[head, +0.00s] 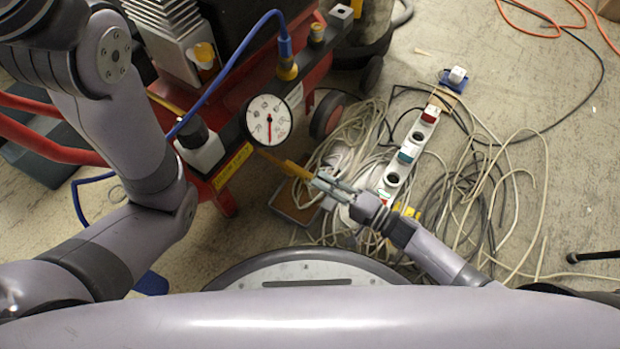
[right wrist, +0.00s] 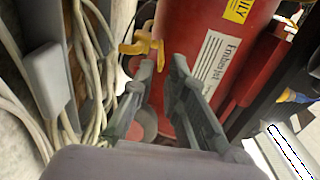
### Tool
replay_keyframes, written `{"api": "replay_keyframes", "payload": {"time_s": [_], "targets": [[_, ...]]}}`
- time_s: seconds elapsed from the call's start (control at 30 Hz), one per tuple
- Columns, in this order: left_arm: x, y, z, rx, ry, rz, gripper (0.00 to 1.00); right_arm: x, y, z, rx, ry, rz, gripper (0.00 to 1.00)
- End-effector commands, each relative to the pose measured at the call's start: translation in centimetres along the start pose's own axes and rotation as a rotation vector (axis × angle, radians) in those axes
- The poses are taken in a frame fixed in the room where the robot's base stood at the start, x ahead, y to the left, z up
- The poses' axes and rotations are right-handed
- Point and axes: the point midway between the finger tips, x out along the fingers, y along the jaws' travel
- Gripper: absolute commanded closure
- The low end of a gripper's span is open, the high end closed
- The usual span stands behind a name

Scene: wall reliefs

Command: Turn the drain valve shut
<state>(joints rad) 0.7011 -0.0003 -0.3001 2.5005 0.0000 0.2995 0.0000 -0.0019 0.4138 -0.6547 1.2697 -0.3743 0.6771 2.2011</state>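The drain valve's yellow lever (head: 284,163) sticks out from under the red compressor (head: 262,185), low beside the pressure gauge. In the right wrist view the yellow valve lever (right wrist: 141,44) shows against the red tank (right wrist: 195,45), just beyond the left finger. My right gripper (head: 318,181) is at the lever's outer end in the head view. I cannot tell whether a finger touches the lever. My left arm is at the left; its gripper is out of view.
A pressure gauge (head: 268,120) faces up above the valve. A power strip (head: 408,155) and tangled cables (head: 455,195) lie right of the valve. A blue hose (head: 230,65) runs along the compressor.

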Motion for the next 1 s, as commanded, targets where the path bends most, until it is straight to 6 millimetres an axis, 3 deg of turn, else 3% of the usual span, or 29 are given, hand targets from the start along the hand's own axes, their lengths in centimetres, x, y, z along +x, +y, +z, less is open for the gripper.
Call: {"api": "replay_keyframes", "payload": {"time_s": [0.1, 0.3, 0.63, 0.87, 1.0], "targets": [[-1.3, 0.3, -0.5, 0.000, 0.000, 0.000, 1.00, 2.2, 0.2, 0.0, -0.001, 0.000, -0.005, 0.87], [-2.1, 0.4, -0.7, 0.000, 0.000, 0.000, 1.00, 4.1, 0.1, 0.0, -0.001, 0.000, -0.002, 0.87], [-2.1, 0.5, -0.7, 0.000, 0.001, 0.001, 1.00, 4.5, -0.1, 0.0, -0.001, 0.000, -0.001, 0.87], [-2.1, 0.5, -0.7, 0.000, 0.001, 0.001, 1.00, 4.5, -0.1, 0.0, -0.001, 0.000, -0.001, 1.00], [-2.1, 0.5, -0.7, 0.000, 0.000, 0.001, 1.00, 4.5, -0.1, 0.0, -0.001, 0.000, -0.001, 1.00]]}}
